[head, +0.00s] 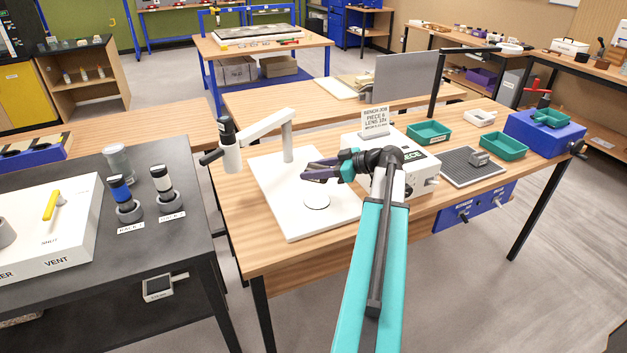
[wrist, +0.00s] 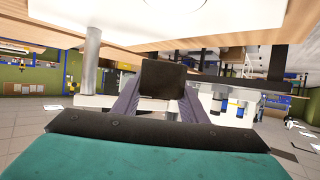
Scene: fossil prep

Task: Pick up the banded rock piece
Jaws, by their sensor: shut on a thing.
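My gripper (head: 311,171) reaches left from my arm, a little above the white base plate of a boom stand (head: 277,205). In the wrist view its two purple-grey fingers (wrist: 160,96) are shut on a dark brown, blocky piece (wrist: 163,77), taken to be the banded rock piece. It shows a flat, squarish face with no bands that I can make out. In the head view the held piece is hard to tell from the dark fingers. A round white disc (head: 317,200) on the plate lies just below and in front of the fingers.
The stand's post (head: 287,142) and white scope head (head: 229,150) stand behind and left of my gripper. A white box (head: 413,160) with a sign (head: 375,121) is to the right. Beyond are a ribbed mat (head: 458,172) with a grey object, green trays (head: 428,132) and a blue unit (head: 541,136).

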